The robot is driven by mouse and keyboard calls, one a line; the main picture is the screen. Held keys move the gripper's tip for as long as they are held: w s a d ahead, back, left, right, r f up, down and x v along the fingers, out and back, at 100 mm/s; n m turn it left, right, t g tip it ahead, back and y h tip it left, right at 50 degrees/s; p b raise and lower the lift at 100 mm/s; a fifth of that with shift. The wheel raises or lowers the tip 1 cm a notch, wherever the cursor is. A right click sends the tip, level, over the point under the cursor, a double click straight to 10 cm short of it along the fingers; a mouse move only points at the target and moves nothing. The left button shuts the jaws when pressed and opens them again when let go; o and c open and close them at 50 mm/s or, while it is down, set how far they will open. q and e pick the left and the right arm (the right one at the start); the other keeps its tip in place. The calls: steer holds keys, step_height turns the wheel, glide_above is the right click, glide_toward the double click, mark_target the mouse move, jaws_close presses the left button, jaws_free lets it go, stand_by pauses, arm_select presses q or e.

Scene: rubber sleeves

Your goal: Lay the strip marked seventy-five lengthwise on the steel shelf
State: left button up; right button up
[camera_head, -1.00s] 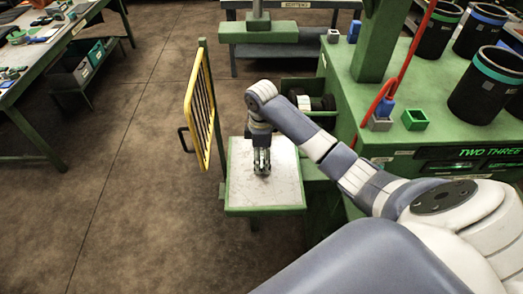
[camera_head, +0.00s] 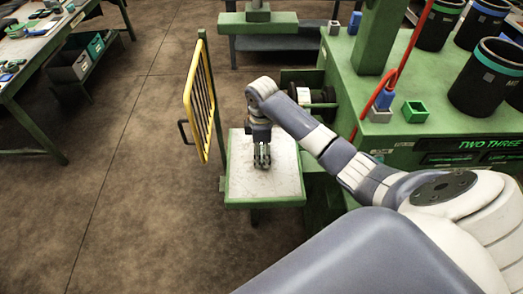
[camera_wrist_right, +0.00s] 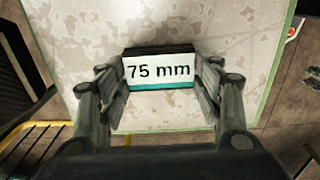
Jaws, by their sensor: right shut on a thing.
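My right gripper (camera_head: 262,160) points down over the pale top of the steel shelf (camera_head: 285,182), which has a green rim. In the right wrist view the gripper (camera_wrist_right: 160,90) has its fingers on either side of a strip marked "75 mm" (camera_wrist_right: 160,70) and is shut on it. The strip has a white label, a teal lower edge and a dark upper edge. It lies across the picture between the fingers, over the shelf (camera_wrist_right: 110,25). Whether it touches the shelf I cannot tell. In the head view the strip is hidden by the gripper. My left gripper is not in view.
A yellow barred gate (camera_head: 199,100) stands at the shelf's left edge. A green bench (camera_head: 440,115) at the right carries black bins (camera_head: 488,78), a green square holder (camera_head: 414,112) and a red hose. Open floor lies to the left.

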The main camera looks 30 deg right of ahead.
steer(key=shift+f, duration=0.25)
steer(key=o, duration=1)
steer(key=shift+c, duration=0.2)
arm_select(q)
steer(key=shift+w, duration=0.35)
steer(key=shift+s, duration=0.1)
arm_select(e)
steer(key=shift+r, duration=0.15)
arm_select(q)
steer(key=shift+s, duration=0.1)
arm_select(e)
step_height(320, 180, up, 12)
steer(key=shift+f, duration=0.2)
